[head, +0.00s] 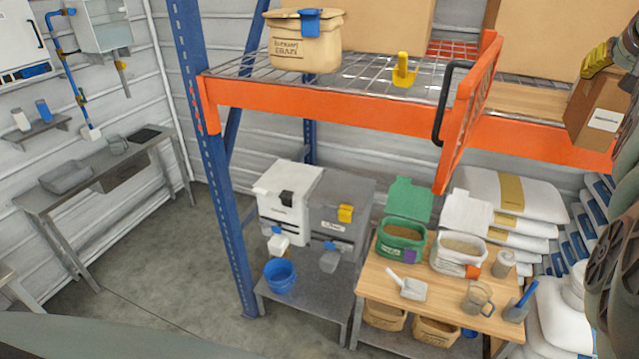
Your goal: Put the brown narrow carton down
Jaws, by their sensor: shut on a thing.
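The brown narrow carton (586,112) with a white label is at the upper right in the head view. My gripper (600,62), with yellow and dark parts, reaches in from the right edge and is shut on the carton's top. The carton is upright with a slight tilt. It overlaps the right part of the orange-edged wire shelf (340,110) in the picture. I cannot tell whether its base touches the shelf's wooden board (520,92). Much of my gripper is cut off by the picture edge.
An orange gate (470,115) with a black handle stands on the shelf's front edge. A beige grain bag (305,45), a yellow clip (404,70) and large cartons (565,38) are on the shelf. Below are a wooden table (440,305) with tubs and white sacks (515,195).

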